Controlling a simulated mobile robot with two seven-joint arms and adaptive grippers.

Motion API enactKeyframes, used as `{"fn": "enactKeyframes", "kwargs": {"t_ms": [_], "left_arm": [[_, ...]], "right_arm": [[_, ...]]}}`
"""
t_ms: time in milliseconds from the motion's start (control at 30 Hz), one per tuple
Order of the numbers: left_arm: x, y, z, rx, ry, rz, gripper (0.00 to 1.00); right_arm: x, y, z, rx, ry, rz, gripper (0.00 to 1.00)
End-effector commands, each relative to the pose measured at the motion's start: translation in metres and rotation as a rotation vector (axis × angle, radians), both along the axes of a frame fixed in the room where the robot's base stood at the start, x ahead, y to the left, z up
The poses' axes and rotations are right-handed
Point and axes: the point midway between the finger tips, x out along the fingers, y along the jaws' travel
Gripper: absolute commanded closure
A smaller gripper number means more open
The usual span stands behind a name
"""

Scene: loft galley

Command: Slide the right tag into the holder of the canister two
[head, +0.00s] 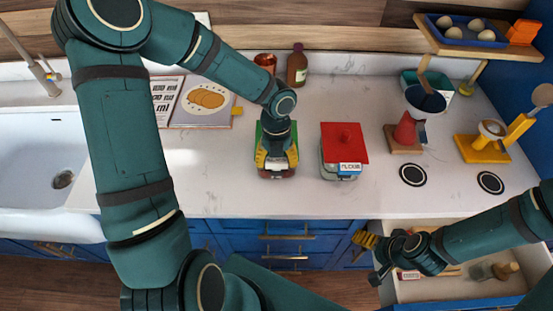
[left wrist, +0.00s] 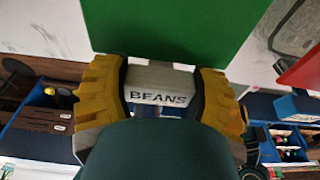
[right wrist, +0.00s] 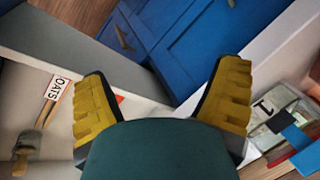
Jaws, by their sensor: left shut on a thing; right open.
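A canister with a green lid (head: 266,130) stands on the counter; the lid also fills the top of the left wrist view (left wrist: 170,25). My left gripper (head: 276,162) is at its front, shut on a pale tag reading BEANS (left wrist: 158,98). The arm hides whether the tag touches a holder. A second canister with a red lid (head: 344,143) stands to the right, with a blue-edged lettered label (head: 349,169) on its front. My right gripper (head: 373,258) is open and empty above the open drawer. An OATS tag (right wrist: 62,88) lies in that drawer. I cannot tell which canister is number two.
The open drawer (head: 448,287) also holds wooden-handled utensils. A cookbook (head: 203,103), copper cup (head: 265,62) and brown bottle (head: 297,66) stand behind. A red cone (head: 405,130), yellow stand (head: 480,148) and two black discs (head: 412,175) are at right. Counter between canisters is clear.

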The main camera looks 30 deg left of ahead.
Motion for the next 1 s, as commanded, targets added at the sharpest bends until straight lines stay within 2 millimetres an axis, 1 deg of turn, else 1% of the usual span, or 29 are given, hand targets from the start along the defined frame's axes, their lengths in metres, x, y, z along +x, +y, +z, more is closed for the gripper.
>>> {"fn": "enactKeyframes", "kwargs": {"t_ms": [233, 267, 300, 333, 367, 767, 1000], "left_arm": [[-0.001, 0.000, -0.002, -0.001, 0.004, 0.000, 0.62], [-0.001, 0.000, -0.002, -0.001, 0.004, 0.000, 0.32], [-0.001, 0.000, -0.002, -0.001, 0.004, 0.000, 0.18], [-0.001, 0.000, -0.002, -0.001, 0.004, 0.000, 0.07], [-0.001, 0.000, -0.002, -0.001, 0.004, 0.000, 0.00], [-0.001, 0.000, 0.000, -0.001, 0.002, 0.000, 0.00], [0.000, 0.000, 0.015, 0.000, 0.000, 0.000, 0.00]], "right_arm": [[0.000, 0.000, 0.000, 0.000, 0.000, 0.000, 0.11], [0.000, 0.000, 0.000, 0.000, 0.000, 0.000, 0.11], [0.000, 0.000, 0.000, 0.000, 0.000, 0.000, 0.11], [0.000, 0.000, 0.000, 0.000, 0.000, 0.000, 0.11], [0.000, 0.000, 0.000, 0.000, 0.000, 0.000, 0.11], [0.000, 0.000, 0.001, 0.000, 0.000, 0.000, 0.11], [0.000, 0.000, 0.014, 0.000, 0.000, 0.000, 0.11]]}}
